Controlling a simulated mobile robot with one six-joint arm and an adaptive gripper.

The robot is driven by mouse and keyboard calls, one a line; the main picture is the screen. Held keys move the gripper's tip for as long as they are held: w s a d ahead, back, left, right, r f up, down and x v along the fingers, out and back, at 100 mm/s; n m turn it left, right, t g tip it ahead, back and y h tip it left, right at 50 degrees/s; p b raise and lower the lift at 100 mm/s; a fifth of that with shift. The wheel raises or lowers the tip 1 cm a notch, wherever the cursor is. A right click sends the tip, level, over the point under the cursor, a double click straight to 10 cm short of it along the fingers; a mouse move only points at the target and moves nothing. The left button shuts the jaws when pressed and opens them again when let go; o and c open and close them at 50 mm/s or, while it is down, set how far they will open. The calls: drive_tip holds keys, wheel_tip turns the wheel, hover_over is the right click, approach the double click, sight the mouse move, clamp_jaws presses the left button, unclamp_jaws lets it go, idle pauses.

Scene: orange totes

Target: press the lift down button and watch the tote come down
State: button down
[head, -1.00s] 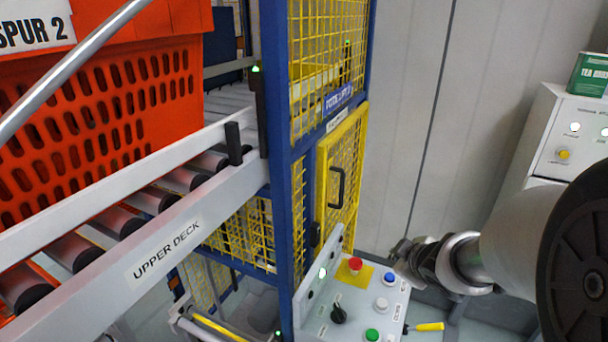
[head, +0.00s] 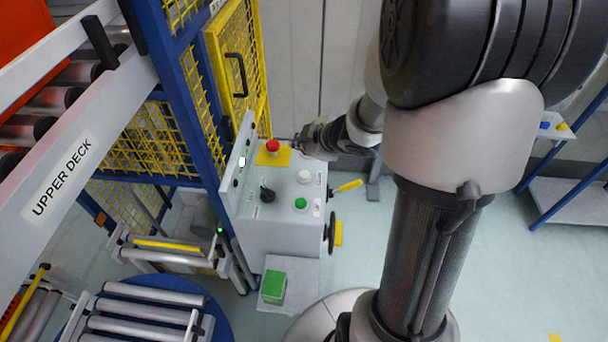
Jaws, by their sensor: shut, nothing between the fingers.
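The grey control box (head: 280,230) stands beside the lift cage. Its top holds a red mushroom button (head: 272,147) on a yellow plate, a black knob (head: 267,193), a white button (head: 304,176) and a green button (head: 300,203). The button labels are too small to read, so I cannot tell which one is lift down. My gripper (head: 303,144) is shut and empty at the box's back right corner, right of the red button. I cannot tell its height above the panel. Part of an orange tote (head: 28,40) shows at the upper left; the rest is out of frame.
The blue-framed yellow mesh cage (head: 150,140) and its yellow door (head: 238,65) stand left of the box. The upper deck rail (head: 95,130) crosses the left side. A handwheel (head: 331,222) juts from the box's right side. Below are a green block (head: 273,287) and a roller turntable (head: 150,315).

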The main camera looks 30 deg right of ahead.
sight(302, 176)
drive_tip(key=shift+f+b, duration=3.6)
drive_tip(key=shift+f, duration=0.3)
drive_tip(key=shift+f+b, duration=0.3)
drive_tip(key=shift+f, duration=0.15)
